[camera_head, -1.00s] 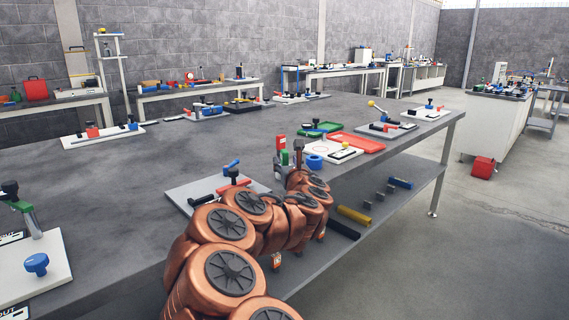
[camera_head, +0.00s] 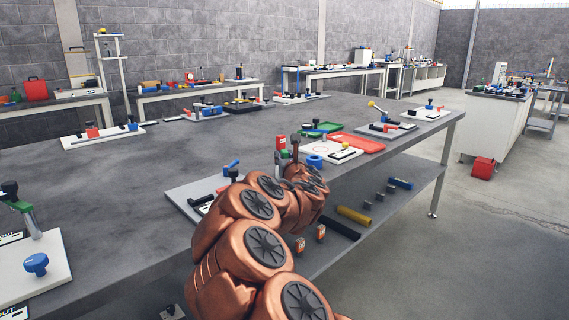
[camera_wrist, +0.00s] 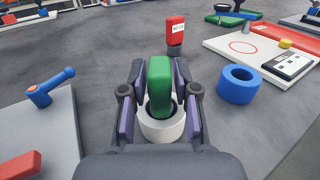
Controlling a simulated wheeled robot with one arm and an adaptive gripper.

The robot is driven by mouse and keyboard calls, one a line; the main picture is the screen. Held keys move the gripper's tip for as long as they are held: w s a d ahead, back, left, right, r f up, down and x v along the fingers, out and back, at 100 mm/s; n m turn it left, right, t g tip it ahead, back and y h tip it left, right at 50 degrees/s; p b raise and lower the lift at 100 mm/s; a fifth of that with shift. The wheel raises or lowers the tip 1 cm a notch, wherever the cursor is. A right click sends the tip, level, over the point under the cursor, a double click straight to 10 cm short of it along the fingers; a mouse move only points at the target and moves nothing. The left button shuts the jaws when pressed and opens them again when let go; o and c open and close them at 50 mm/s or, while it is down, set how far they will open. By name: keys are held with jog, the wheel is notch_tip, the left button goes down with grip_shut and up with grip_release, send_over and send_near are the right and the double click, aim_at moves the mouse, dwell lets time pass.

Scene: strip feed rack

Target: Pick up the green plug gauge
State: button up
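The green plug gauge (camera_wrist: 159,84) stands upright in a white ring-shaped holder (camera_wrist: 162,126) on the grey bench, in the middle of the wrist view. My gripper (camera_wrist: 160,98) is open, with one dark finger with a purple pad on each side of the gauge. Narrow gaps seem to show between the pads and the green body. In the head view my copper-coloured arm hides most of the gauge and the fingers.
A red gauge (camera_wrist: 175,36) stands just behind. A blue ring (camera_wrist: 238,84) and a white board (camera_wrist: 268,52) are to the right. A grey plate with a blue-handled part (camera_wrist: 50,87) is to the left. The bench edge (camera_head: 400,148) runs along the right.

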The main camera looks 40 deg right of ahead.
grip_shut()
